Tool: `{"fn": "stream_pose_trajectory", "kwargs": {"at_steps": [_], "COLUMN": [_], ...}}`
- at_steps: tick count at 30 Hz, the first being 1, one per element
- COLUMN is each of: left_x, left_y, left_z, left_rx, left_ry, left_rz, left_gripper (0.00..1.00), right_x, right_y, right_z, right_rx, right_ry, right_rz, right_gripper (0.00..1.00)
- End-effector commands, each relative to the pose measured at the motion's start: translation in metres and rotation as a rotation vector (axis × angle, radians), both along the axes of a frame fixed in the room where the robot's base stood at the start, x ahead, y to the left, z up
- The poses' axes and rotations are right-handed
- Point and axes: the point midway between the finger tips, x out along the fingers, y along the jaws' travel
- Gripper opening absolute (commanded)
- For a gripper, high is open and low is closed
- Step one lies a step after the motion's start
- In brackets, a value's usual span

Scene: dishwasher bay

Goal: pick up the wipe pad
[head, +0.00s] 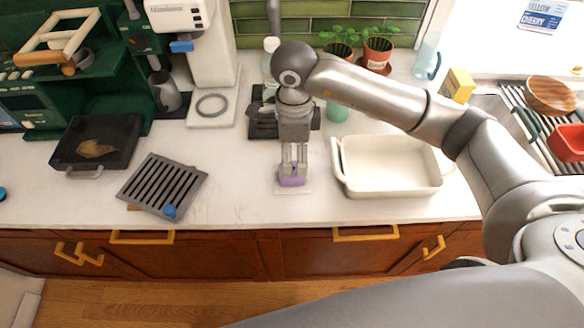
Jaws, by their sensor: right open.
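The wipe pad looks to be the small purple block (291,181) on the white counter, near the front edge and left of the white basin. A pale flat patch shows around its base. My right gripper (293,167) points down right at the purple block, with its fingers apart. The fingertips overlap the block's top in the picture; I cannot tell whether they touch it. The gripper hides part of the block. My left gripper is not in view.
A white basin (389,187) stands close on the right. A dark slatted grate (160,182) with a blue knob (170,211) lies to the left, beyond clear counter. Behind are a dark base, a white machine (211,60) and potted plants (377,50).

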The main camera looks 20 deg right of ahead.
Motion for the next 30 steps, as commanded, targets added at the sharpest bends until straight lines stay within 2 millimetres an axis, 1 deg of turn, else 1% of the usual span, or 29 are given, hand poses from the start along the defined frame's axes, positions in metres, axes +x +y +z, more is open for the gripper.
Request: {"fn": "stream_pose_trajectory", "kwargs": {"at_steps": [1, 3, 5, 8, 12, 15, 18, 24, 26, 30], "left_x": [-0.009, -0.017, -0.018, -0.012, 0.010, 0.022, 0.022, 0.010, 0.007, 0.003], "left_y": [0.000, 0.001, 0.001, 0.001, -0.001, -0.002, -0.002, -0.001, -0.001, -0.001], "left_z": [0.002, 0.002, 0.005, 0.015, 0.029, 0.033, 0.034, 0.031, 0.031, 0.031], "left_rx": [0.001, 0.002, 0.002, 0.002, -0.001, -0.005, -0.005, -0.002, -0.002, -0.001], "left_ry": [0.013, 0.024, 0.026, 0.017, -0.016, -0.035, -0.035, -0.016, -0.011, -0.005], "left_rz": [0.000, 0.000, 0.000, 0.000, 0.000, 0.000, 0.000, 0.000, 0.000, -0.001], "left_gripper": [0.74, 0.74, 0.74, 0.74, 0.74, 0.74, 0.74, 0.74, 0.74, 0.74], "right_x": [0.000, -0.001, -0.001, -0.005, -0.008, -0.007, -0.007, -0.006, -0.006, -0.006], "right_y": [0.000, 0.000, 0.000, 0.002, 0.004, 0.003, 0.004, 0.004, 0.004, 0.004], "right_z": [-0.004, -0.008, -0.011, -0.020, -0.040, -0.054, -0.060, -0.061, -0.061, -0.061], "right_rx": [0.001, 0.000, 0.000, 0.000, 0.001, 0.001, 0.001, 0.002, 0.002, 0.002], "right_ry": [0.002, 0.001, 0.001, 0.004, 0.004, 0.002, 0.001, -0.002, -0.002, -0.002], "right_rz": [-0.001, 0.001, 0.001, 0.002, 0.000, -0.001, 0.001, 0.002, 0.002, 0.001], "right_gripper": [0.70, 0.70, 0.70, 0.70, 0.70, 0.70, 0.70, 0.70, 0.63, 0.45]}}
